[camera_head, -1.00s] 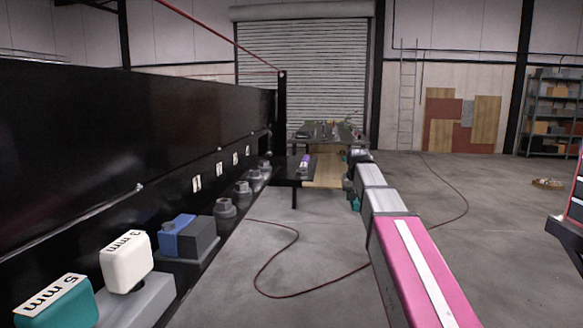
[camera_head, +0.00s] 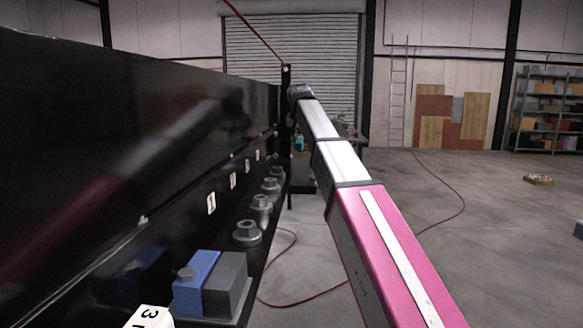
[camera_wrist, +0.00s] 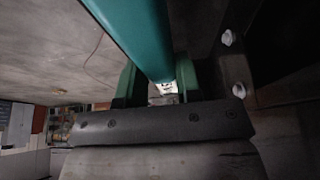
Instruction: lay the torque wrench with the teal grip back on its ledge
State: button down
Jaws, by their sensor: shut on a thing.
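The torque wrench's teal grip (camera_wrist: 143,35) fills the upper middle of the wrist view. My gripper (camera_wrist: 158,88) is shut on it, with a green finger on each side. The rest of the wrench is hidden. In the head view a small teal patch (camera_head: 299,143) shows at the far end of my arm, beside the dark post; I cannot tell whether it is grip or finger. A dark ledge (camera_head: 303,188) stands low beyond the bolt row, partly hidden by my arm.
A black conveyor frame (camera_head: 110,110) runs along the left, with several bolts (camera_head: 262,203) and a blue-and-grey block (camera_head: 212,284) on its lower rail. A white block (camera_head: 150,317) marked 3 is cut off below. A red hose (camera_head: 290,298) lies on the floor. The right floor is mostly open.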

aim_at(299, 140)
notch_tip(299, 140, down, 10)
jog(key=shift+r, duration=0.1)
dwell(0.4)
jog(key=c, duration=0.8)
grip_release()
jog(key=v, duration=1.1)
jog(key=shift+s+r, duration=0.1)
jog(key=shift+r, duration=0.4)
